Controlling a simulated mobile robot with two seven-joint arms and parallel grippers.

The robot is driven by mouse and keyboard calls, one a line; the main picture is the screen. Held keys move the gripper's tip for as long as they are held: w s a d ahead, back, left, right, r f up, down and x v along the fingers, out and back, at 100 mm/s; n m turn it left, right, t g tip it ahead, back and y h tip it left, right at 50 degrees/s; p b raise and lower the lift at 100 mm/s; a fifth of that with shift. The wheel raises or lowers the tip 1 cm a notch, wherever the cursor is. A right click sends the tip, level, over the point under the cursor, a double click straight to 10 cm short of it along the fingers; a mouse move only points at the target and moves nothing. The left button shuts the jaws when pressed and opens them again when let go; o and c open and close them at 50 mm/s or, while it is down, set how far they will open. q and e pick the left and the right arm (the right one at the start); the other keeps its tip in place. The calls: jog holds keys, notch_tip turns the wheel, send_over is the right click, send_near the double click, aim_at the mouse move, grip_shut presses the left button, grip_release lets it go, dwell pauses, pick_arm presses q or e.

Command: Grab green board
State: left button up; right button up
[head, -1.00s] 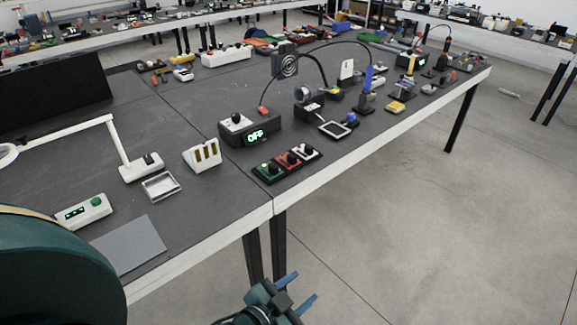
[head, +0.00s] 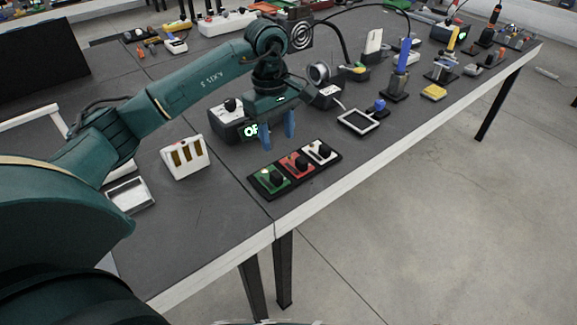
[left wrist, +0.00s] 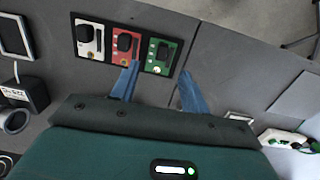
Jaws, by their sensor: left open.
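The green board (head: 268,180) is a small green panel with a black knob. It sits at the left end of a black base, beside a red board (head: 295,164) and a white board (head: 320,152). In the left wrist view the green board (left wrist: 161,56) lies beyond the fingertips, at the right end of the row. My left gripper (head: 279,132) is open and empty, above the table behind the row, with its blue fingers pointing down. In the left wrist view the fingers (left wrist: 158,80) are spread apart, the left one near the red board's edge. My right gripper is not seen.
A black station with a lit display (head: 250,131) stands partly behind my left gripper. A white holder with brown slots (head: 186,157) is to the left. A framed pad (head: 358,120) is to the right. The table's front edge (head: 300,218) is close to the row.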

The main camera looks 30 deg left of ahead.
pick_arm(q)
jog(key=a+y, duration=0.1)
jog(key=a, duration=0.1)
send_over(273, 171)
jog(key=f, duration=0.6)
jog(key=shift+s+f, duration=0.2)
jog(key=shift+f, duration=0.15)
jog(key=shift+w+f+p, duration=0.15)
jog(key=shift+f+p, duration=0.15)
jog(key=shift+f, duration=1.2)
jog(key=shift+w+f+p, duration=0.1)
jog(key=shift+f+p, duration=0.15)
jog(key=shift+f, duration=1.2)
jog(key=shift+c, duration=0.3)
grip_shut()
